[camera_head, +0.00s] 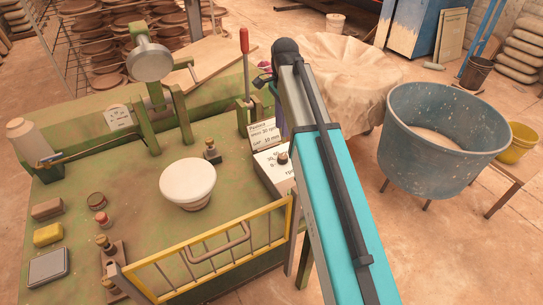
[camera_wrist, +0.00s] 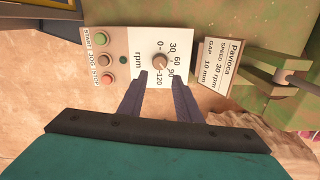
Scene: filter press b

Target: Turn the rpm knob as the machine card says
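The rpm knob (camera_wrist: 159,62) is a small brown knob on a white control panel (camera_wrist: 130,38), with marks 0, 30, 60, 90 and 120 around it. I cannot tell clearly which mark its pointer faces. The machine card (camera_wrist: 218,62) beside the panel reads speed 30 rpm and gap 10 mm. My gripper (camera_wrist: 157,77) has its two dark purple fingers apart, with the tips just short of the knob in the wrist view; I see no contact. In the head view the card (camera_head: 262,132) and knob (camera_head: 283,158) show, while my arm covers part of the panel.
Green START (camera_wrist: 100,38), JOG (camera_wrist: 105,60) and red STOP (camera_wrist: 108,78) buttons sit beside the dial. A red-handled lever (camera_head: 245,60) stands behind the card. A yellow guard rail (camera_head: 205,250) fronts the green machine. A large blue tub (camera_head: 430,160) stands to the right.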

